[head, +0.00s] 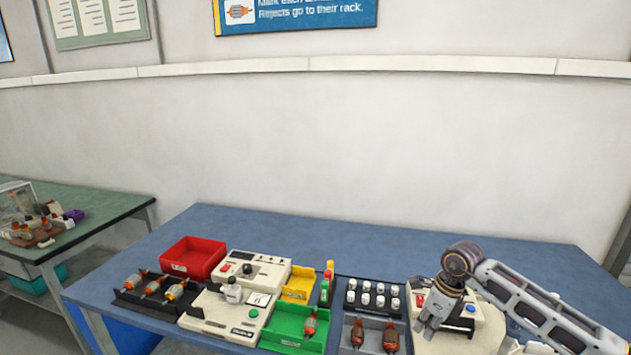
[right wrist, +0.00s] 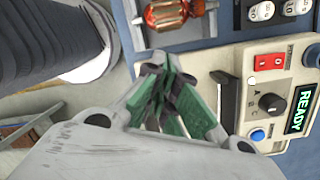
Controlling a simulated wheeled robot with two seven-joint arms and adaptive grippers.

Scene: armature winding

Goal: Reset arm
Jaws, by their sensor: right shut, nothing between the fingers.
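My right gripper (head: 432,318) hangs over the machine with the blue button at the right of the blue bench in the head view. In the right wrist view its green-padded fingers (right wrist: 165,105) are together with nothing between them. They are beside the machine's panel (right wrist: 285,75), which has a red switch, a black knob, a blue button and a display reading READY. My right arm (head: 540,305) reaches in from the lower right. My left gripper is not in view.
An armature (right wrist: 172,14) lies close to the right gripper. On the bench (head: 370,250) stand a red bin (head: 192,258), a green bin (head: 294,328), a yellow bin (head: 299,284), a black tray of armatures (head: 135,300) and a tester (head: 252,272). The bench's back strip is clear.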

